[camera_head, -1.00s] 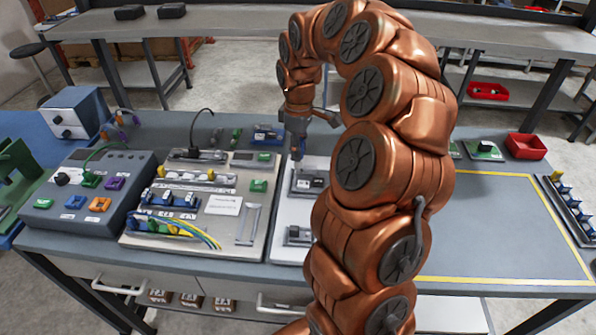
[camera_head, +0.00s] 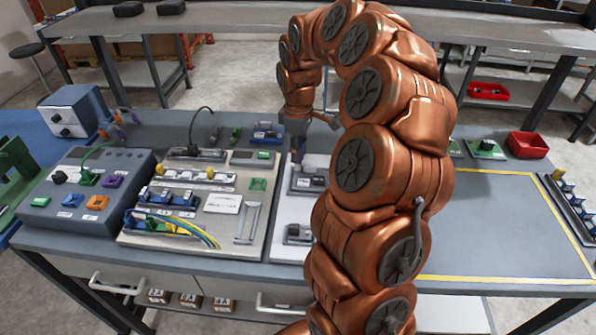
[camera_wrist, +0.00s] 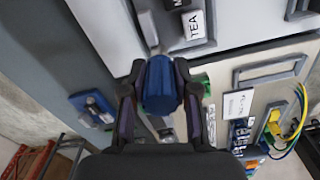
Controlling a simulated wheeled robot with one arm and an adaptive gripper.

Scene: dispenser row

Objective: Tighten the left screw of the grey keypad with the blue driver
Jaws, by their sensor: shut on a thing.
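My gripper (camera_wrist: 160,100) is shut on the blue driver (camera_wrist: 160,84), seen from behind its handle in the wrist view. In the head view the driver (camera_head: 297,148) hangs below my gripper (camera_head: 297,128), over the light panel. The grey keypad (camera_head: 306,181) sits on this panel, partly hidden by my arm. In the wrist view part of it (camera_wrist: 176,14) shows at the top, with a white key marked TEA (camera_wrist: 194,25) and a dark key. The driver's shaft points toward the keypad's edge. I cannot tell whether the tip touches the left screw.
A board with yellow knobs, blue blocks and coloured wires (camera_head: 200,205) lies left of the light panel. A grey console (camera_head: 85,190) stands further left. A red bin (camera_head: 526,146) and a yellow-outlined clear area (camera_head: 495,225) are on the right.

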